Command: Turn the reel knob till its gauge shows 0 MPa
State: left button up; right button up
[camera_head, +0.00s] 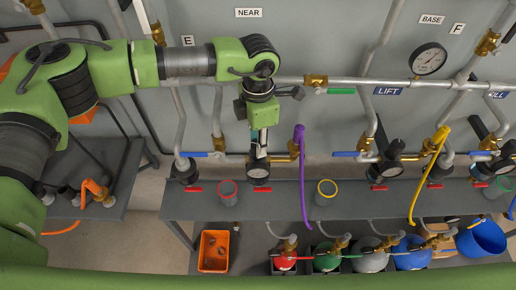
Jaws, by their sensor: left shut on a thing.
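My left arm comes in from the left, and its gripper (259,148) points down at the bench below the NEAR sign. It is shut on a knob, which the fingers mostly hide. A small round gauge (259,172) with a white face sits just below the fingers; its needle is too small to read. No label reading "reel" can be made out here. My right gripper is out of view.
A grey bench (280,207) carries red-rimmed and yellow-rimmed cups. An orange bin (214,251) and several coloured cylinders stand below.

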pick_arm(q)
jog(key=n+b, duration=0.2)
jog(key=shift+f+b, duration=0.15)
jog(key=shift+b, duration=0.2)
jog(key=shift+n+b, duration=0.4)
jog(key=shift+n, duration=0.3)
jog(key=o, duration=1.1)
jog(key=shift+r, duration=0.25)
notch_tip(320, 180, up, 12)
jog(key=shift+f, duration=0.15)
